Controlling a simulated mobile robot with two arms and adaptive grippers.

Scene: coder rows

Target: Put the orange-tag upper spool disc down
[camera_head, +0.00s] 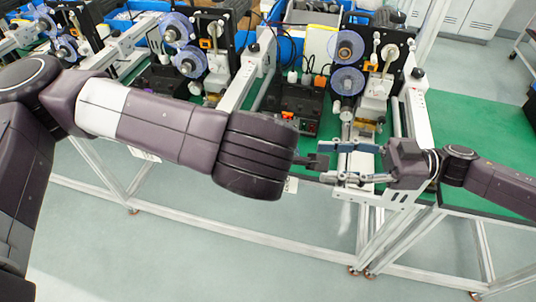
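The right coder machine carries an upper spool disc (346,46), translucent blue with an orange-brown hub. A lower blue disc (347,80) sits just below it. Which disc bears the orange tag is too small to tell. My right gripper (322,162) comes in from the right, below the machine; its two fingers point left and are spread, with no disc seen between them. My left gripper (318,162) shows only as dark tips beyond my thick wrist, close to the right gripper's fingertips. Its fingers are mostly hidden, and no disc shows in it.
Another coder with two blue discs (177,28) stands left of it, and more machines stand further left. A green table top (470,130) has free room on the right. Blue bins (290,45) stand behind. Metal table frames (250,237) stand below on a grey floor.

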